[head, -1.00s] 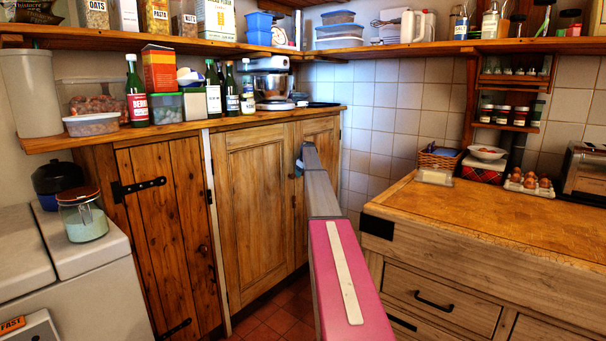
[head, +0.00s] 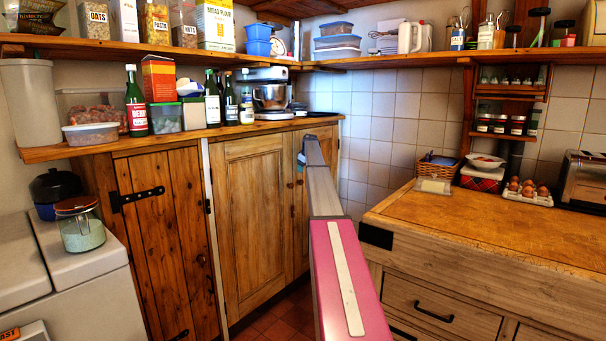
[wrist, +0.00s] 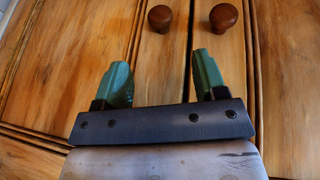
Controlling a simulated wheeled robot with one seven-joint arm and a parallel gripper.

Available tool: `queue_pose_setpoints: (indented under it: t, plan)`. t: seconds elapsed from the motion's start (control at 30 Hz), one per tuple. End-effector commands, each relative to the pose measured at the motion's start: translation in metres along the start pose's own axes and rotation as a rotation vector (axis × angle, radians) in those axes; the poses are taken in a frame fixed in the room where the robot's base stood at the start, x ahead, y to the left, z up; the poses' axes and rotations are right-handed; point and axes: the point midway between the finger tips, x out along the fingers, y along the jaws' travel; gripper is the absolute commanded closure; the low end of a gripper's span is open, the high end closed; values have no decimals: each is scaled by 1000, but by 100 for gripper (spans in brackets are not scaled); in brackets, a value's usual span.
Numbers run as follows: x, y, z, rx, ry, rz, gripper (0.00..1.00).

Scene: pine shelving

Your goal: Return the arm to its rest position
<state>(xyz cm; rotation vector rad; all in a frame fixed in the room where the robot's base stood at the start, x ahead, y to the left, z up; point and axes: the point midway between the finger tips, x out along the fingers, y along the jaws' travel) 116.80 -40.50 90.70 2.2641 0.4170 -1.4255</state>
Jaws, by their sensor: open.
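My arm reaches forward through the middle of the head view, with its pink link nearest the camera. My gripper (wrist: 162,82) shows in the wrist view with its two green fingers apart and nothing between them. It faces the wooden cabinet doors (wrist: 240,120). Two round brown knobs (wrist: 223,18) (wrist: 160,18) lie beyond the fingertips, apart from them. In the head view the arm's far end is in front of the cabinet doors (head: 250,210), and the fingers cannot be made out there.
A wooden counter (head: 490,230) with drawers stands at the right, holding eggs (head: 528,187) and a basket (head: 438,166). A ledge (head: 90,148) with bottles and a mixer (head: 270,92) runs above the cabinets. A white appliance (head: 85,275) with a jar (head: 80,225) stands left.

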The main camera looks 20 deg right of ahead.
Motion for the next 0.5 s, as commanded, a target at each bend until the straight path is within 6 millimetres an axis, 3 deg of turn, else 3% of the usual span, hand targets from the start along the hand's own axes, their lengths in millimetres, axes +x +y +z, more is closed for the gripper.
queue_pose_setpoints:
  t: [0.4, 0.5]
  plan:
    - [-1, 0, 0, 0, 0, 0, 35]
    - [2, -8, 3, 3, -3, -3, 35]
